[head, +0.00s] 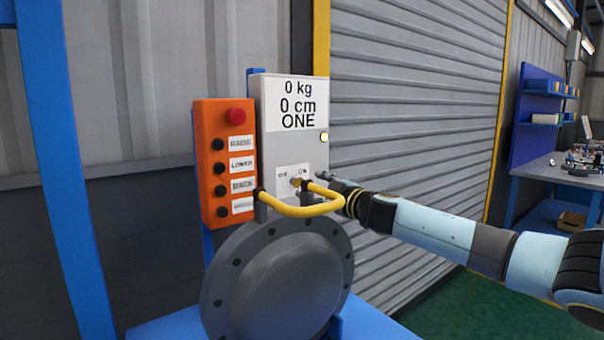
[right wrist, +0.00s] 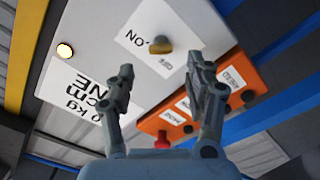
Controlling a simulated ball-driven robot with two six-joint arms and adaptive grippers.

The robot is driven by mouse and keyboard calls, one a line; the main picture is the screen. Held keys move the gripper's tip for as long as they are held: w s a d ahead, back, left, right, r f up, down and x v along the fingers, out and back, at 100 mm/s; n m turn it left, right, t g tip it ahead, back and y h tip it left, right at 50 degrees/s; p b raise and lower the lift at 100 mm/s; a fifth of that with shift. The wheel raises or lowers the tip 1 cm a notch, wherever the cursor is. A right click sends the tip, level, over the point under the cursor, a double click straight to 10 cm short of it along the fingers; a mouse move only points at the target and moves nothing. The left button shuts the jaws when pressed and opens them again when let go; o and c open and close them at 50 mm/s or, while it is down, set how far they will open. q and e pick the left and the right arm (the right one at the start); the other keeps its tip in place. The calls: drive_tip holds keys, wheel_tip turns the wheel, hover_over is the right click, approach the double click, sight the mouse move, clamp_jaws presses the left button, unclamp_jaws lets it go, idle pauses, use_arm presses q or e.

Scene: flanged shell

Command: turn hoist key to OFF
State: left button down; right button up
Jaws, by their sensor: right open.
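The brass hoist key (head: 296,182) sits on the lower front of the grey control box (head: 266,140), between a left label and an ON label (head: 303,172). I cannot tell which label it points at. In the right wrist view, the key (right wrist: 160,45) stands out from its white label plate, just beyond my fingertips and between them. My right gripper (right wrist: 160,66) is open and empty, facing the box with a finger either side of the key, apart from it. In the head view, the right gripper (head: 326,180) is beside the key, on its right, partly hidden. My left gripper is not in view.
An orange button panel (head: 224,162) with a red button (head: 235,116) adjoins the box. A yellow handle (head: 300,210) projects just below the key, above the grey flanged shell (head: 275,285). A lamp (head: 324,137) on the box is lit. The display reads 0 kg, 0 cm, ONE.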

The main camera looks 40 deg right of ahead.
sight(301, 183)
drive_tip(key=shift+w+d+f+p, duration=0.1)
drive_tip(key=shift+w+d+p, duration=0.1)
drive_tip(key=shift+w, duration=0.85)
drive_tip(key=shift+w+d+p, duration=0.1)
drive_tip(key=shift+w+p, duration=0.1)
drive_tip(key=shift+w, duration=0.85)
clamp_jaws()
